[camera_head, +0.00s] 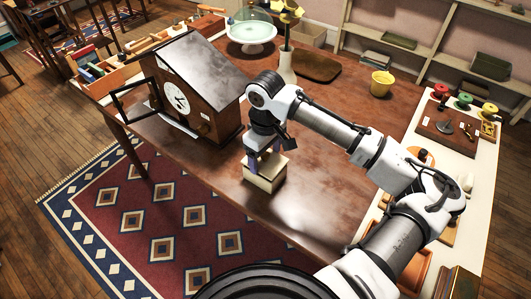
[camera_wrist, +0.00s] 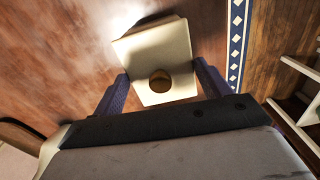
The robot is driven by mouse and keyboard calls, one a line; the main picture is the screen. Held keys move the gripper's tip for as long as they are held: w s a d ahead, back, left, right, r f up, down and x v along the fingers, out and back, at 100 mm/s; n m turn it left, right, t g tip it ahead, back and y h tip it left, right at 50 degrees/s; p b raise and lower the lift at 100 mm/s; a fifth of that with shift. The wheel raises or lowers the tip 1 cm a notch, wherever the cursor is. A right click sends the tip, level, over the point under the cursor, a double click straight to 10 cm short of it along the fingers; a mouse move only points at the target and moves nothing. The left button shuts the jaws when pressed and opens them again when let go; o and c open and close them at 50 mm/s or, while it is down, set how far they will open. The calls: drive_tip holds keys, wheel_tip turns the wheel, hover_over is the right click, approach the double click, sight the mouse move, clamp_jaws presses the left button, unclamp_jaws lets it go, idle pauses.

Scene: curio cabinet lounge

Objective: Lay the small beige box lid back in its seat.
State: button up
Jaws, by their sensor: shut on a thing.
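The small beige box (camera_head: 266,182) stands on the brown table near its front edge. Its square lid (camera_wrist: 178,48), with a round brown-gold knob (camera_wrist: 160,80), lies between my two purple fingers in the wrist view. My gripper (camera_head: 263,162) points down over the box and is shut on the lid; it also shows in the wrist view (camera_wrist: 161,72). Part of the beige box (camera_wrist: 155,21) shows beyond the lid's far edge. Whether the lid touches its seat all round I cannot tell, since the lid and fingers hide the seat.
A brown house-shaped clock (camera_head: 205,95) with an open glass door stands to the left on the table (camera_head: 330,105). A white vase (camera_head: 287,68), a glass-domed cake stand (camera_head: 251,33) and a yellow pot (camera_head: 381,84) stand farther back. The tabletop right of the box is clear.

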sight(265, 154)
drive_tip(key=shift+f, duration=0.25)
drive_tip(key=shift+f+b, duration=0.4)
drive_tip(key=shift+f, duration=0.2)
drive_tip(key=o, duration=1.4)
drive_tip(key=shift+o, duration=0.2)
drive_tip(key=shift+r, duration=0.1)
wheel_tip(265, 154, up, 14)
drive_tip(key=b, duration=0.1)
